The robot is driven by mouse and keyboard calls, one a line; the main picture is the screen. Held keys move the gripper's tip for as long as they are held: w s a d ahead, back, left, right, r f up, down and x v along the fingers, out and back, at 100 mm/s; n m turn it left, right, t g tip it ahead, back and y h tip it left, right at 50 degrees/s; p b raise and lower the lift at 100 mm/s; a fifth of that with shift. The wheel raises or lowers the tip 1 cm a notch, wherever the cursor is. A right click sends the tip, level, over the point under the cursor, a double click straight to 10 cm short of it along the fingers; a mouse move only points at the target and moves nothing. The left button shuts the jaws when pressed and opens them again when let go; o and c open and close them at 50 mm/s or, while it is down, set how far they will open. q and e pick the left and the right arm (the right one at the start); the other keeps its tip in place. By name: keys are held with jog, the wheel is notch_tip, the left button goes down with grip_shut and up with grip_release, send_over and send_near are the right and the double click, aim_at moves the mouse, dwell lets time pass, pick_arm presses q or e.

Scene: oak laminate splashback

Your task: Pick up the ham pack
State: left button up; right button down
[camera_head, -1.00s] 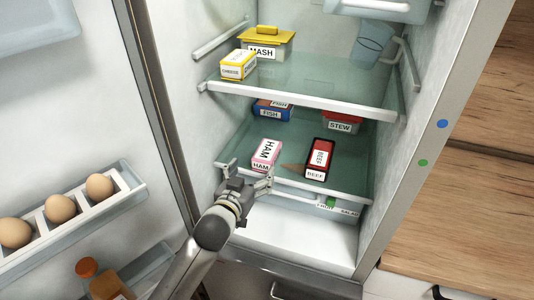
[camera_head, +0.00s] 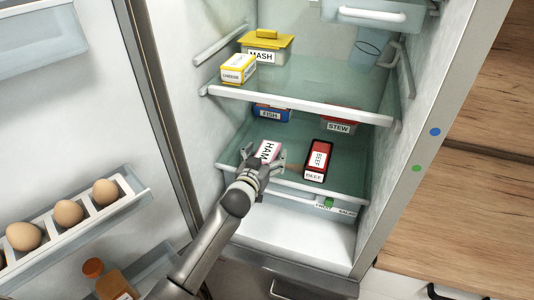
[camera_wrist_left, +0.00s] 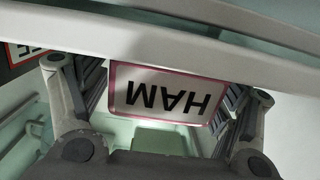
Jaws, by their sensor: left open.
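The ham pack (camera_head: 267,149) is a pink-edged box with a white HAM label, lying on the lower glass shelf of the fridge. In the left wrist view the ham pack (camera_wrist_left: 167,95) shows its label upside down, between the two fingers. My left gripper (camera_head: 264,156) is at the front of the pack and hides its near end in the head view. In the left wrist view the gripper (camera_wrist_left: 165,100) is open, one finger on each side of the pack; I cannot tell whether they touch it. My right gripper is not in view.
The beef pack (camera_head: 317,160) lies just right of the ham pack. The fish pack (camera_head: 270,113) and stew tub (camera_head: 339,126) are behind. The upper shelf (camera_head: 310,105) holds the mash tub (camera_head: 266,46) and cheese pack (camera_head: 238,69). The open door with eggs (camera_head: 68,212) is at left.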

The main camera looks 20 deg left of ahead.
pick_arm(q)
jog(key=shift+w+f, duration=0.15)
jog(key=shift+w, duration=0.45)
jog(key=c, duration=1)
jog(key=shift+c, duration=0.3)
